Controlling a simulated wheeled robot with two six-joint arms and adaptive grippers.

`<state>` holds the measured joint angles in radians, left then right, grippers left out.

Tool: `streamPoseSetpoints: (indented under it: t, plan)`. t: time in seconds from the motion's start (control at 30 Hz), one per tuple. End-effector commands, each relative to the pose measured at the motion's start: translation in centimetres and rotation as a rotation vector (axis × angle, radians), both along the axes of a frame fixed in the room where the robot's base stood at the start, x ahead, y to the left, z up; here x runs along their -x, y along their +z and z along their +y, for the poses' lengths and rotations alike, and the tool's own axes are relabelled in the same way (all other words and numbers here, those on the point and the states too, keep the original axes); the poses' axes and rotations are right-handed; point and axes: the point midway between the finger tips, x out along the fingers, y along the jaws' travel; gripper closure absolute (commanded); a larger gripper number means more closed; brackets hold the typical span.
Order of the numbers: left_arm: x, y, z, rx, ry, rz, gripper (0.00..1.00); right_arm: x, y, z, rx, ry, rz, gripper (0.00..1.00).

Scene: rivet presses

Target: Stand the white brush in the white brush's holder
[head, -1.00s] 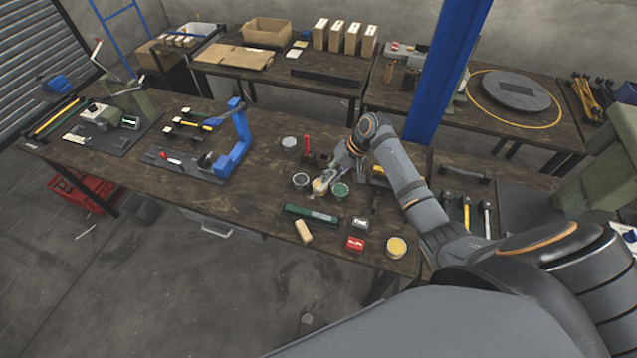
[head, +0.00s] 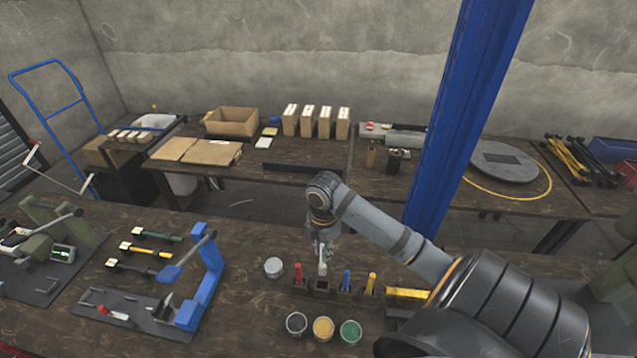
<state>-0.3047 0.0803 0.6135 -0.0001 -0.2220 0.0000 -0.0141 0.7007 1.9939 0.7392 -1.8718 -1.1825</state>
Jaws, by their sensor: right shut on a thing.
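The white brush (head: 322,268) is upright in my right gripper (head: 322,249), which is shut on its upper part. It is directly over the white brush's holder (head: 322,286), a small dark block in a row of holders. The brush's lower end meets the holder's opening in the picture; I cannot tell how far in it is. A red brush (head: 298,271) stands in the holder to the left. A blue brush (head: 346,279) and a yellow-orange brush (head: 371,281) stand in holders to the right. My left gripper is out of view.
Open paint pots, dark (head: 296,323), yellow (head: 323,328) and green (head: 350,331), stand in front of the holders. A white-grey pot (head: 273,267) is at their left. A blue press (head: 204,285) stands further left. A blue post (head: 455,130) rises behind my right arm.

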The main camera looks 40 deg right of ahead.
Motion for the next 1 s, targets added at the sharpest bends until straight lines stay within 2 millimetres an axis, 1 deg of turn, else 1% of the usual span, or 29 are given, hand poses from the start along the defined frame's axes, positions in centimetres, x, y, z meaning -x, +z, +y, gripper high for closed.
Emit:
streamPoseSetpoints:
  t: [0.2, 0.23, 0.43, 0.8, 1.0]
  plan:
    - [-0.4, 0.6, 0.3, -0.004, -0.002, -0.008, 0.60, -0.1, 0.3, 0.0, 0.001, -0.003, 0.008, 1.00]
    - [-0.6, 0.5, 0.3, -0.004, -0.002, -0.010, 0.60, -0.1, 0.0, 0.1, 0.001, -0.002, 0.011, 1.00]
    - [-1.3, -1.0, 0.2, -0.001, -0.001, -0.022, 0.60, -0.1, -2.1, 0.0, 0.002, -0.002, 0.010, 1.00]
    - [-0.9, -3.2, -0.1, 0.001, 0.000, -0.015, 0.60, -0.1, -5.6, 0.0, 0.002, -0.003, 0.010, 1.00]
    - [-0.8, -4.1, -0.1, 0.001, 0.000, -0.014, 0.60, -0.1, -7.2, 0.0, 0.001, -0.003, 0.009, 1.00]
